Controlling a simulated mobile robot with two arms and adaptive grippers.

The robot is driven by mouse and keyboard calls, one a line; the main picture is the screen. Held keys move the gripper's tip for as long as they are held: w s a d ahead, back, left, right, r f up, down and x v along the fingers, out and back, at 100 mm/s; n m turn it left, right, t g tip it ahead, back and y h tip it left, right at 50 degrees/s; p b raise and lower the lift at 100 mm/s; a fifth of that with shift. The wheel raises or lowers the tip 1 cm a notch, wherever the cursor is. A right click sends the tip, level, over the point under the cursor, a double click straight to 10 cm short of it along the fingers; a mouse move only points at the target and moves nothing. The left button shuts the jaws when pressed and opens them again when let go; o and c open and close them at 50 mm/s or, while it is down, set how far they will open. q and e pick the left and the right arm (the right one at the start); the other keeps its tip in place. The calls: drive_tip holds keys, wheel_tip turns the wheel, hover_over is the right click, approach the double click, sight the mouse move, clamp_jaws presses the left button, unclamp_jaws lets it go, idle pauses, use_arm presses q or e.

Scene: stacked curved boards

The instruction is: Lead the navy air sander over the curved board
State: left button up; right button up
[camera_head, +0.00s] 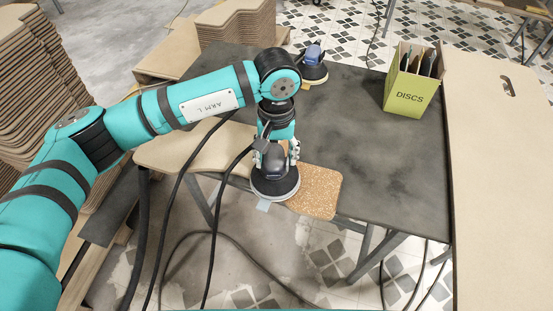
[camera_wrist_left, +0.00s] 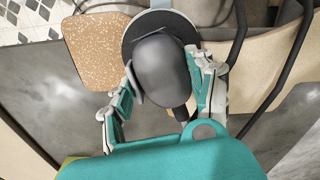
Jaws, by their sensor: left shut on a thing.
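My left gripper (camera_head: 277,155) is shut on a dark air sander (camera_head: 275,172) with a round black pad, its housing charcoal to navy. The sander's domed top (camera_wrist_left: 160,68) sits between the fingers in the wrist view. Its pad overlaps the left side of a cork mat (camera_head: 318,190) at the table's front edge; I cannot tell whether it touches. The tan curved board (camera_head: 205,152) lies left of the sander, partly hidden by my arm and hoses. A second sander (camera_head: 312,65), with a blue-navy top, stands at the back of the table. My right gripper is not in view.
A yellow-green box marked DISCS (camera_head: 408,92) stands at the back right of the dark table (camera_head: 370,150). Stacks of curved boards (camera_head: 30,75) stand at left and behind (camera_head: 238,22). A large tan panel (camera_head: 495,170) is at right. Dark hoses hang near my arm. The table's right middle is clear.

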use_arm(q)
drive_tip(key=shift+d+r+p, duration=0.1)
drive_tip(key=shift+r+p, duration=0.35)
drive_tip(key=shift+r, duration=1.7)
drive_tip(key=shift+f+b, duration=2.35)
drive_tip(key=shift+b, duration=0.25)
drive_tip(key=shift+o, duration=1)
clamp_jaws()
